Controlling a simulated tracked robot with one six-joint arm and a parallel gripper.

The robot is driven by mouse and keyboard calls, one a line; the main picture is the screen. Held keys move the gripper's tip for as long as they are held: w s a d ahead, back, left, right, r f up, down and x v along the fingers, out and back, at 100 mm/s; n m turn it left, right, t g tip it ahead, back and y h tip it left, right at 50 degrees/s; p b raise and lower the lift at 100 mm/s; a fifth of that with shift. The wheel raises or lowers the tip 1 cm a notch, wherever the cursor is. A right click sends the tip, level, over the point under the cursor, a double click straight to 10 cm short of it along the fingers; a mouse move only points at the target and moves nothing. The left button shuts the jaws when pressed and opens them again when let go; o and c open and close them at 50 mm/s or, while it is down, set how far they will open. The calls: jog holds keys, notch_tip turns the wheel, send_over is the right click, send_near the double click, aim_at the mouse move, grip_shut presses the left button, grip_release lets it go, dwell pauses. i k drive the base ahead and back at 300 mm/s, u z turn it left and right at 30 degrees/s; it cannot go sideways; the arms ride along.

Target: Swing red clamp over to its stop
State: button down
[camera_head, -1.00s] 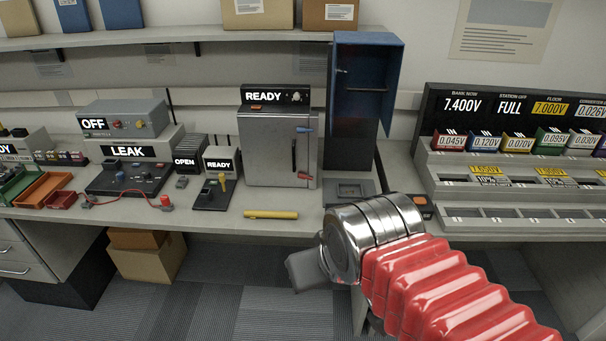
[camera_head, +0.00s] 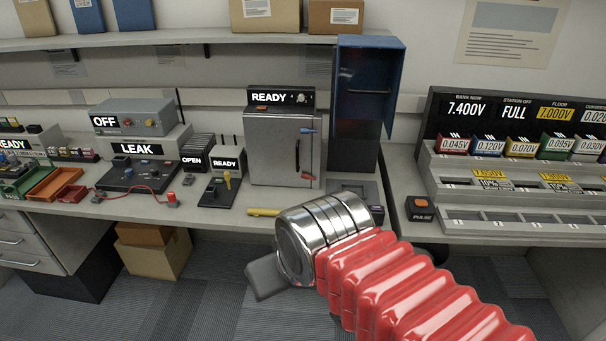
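The red clamp (camera_head: 308,176) is a small red lever low on the right side of the door of a grey metal cabinet (camera_head: 280,150) marked READY. A blue clamp (camera_head: 308,130) sits higher on the same side. I cannot make out the red clamp's stop. My gripper (camera_head: 264,279) shows only as a grey block past the chrome wrist, in front of and below the bench edge. It is well apart from the clamp. Its fingers cannot be made out.
A yellow cylinder (camera_head: 262,212) lies on the bench before the cabinet, partly behind my wrist. A tall blue open cabinet (camera_head: 366,90) stands to the right. A PULSE button box (camera_head: 421,209) is farther right. Testers and bins fill the left bench.

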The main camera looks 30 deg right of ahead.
aim_at(304, 175)
jog(key=z, duration=0.05)
jog(key=i, duration=1)
jog(key=u, duration=0.05)
